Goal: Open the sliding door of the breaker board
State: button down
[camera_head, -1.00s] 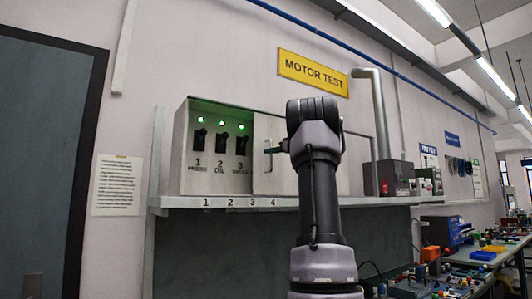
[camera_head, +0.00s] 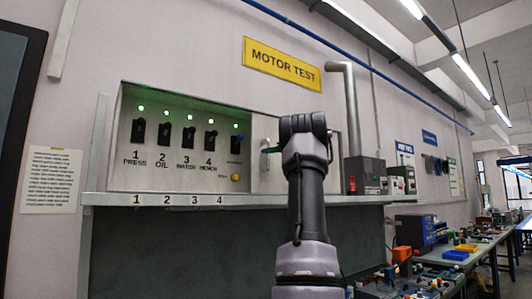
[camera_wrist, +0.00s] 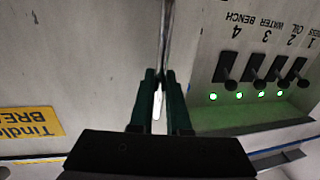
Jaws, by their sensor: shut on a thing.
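The breaker board (camera_head: 120,150) is a pale box on a shelf. Its sliding door (camera_head: 268,172) covers the right part, and the left part is uncovered. In the wrist view the switches (camera_wrist: 260,68) lie right of the door (camera_wrist: 90,60). My gripper (camera_wrist: 162,82) is shut on the door's upright metal handle (camera_wrist: 164,40). In the head view my gripper (camera_head: 268,148) is partly hidden by my arm.
The shelf (camera_head: 110,199) carries numbers 1 to 4. A pipe (camera_head: 352,110) and a grey box with a red button (camera_head: 366,177) stand right of the board. Cluttered workbenches (camera_head: 440,270) extend at the right. A yellow MOTOR TEST sign (camera_head: 282,64) hangs above.

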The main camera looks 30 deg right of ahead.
jog(key=shift+d, duration=0.15)
jog(key=c, duration=0.9)
grip_release()
jog(key=shift+s, duration=0.1)
jog(key=v, duration=1)
jog(key=shift+s, duration=0.25)
jog(key=shift+d, duration=0.15)
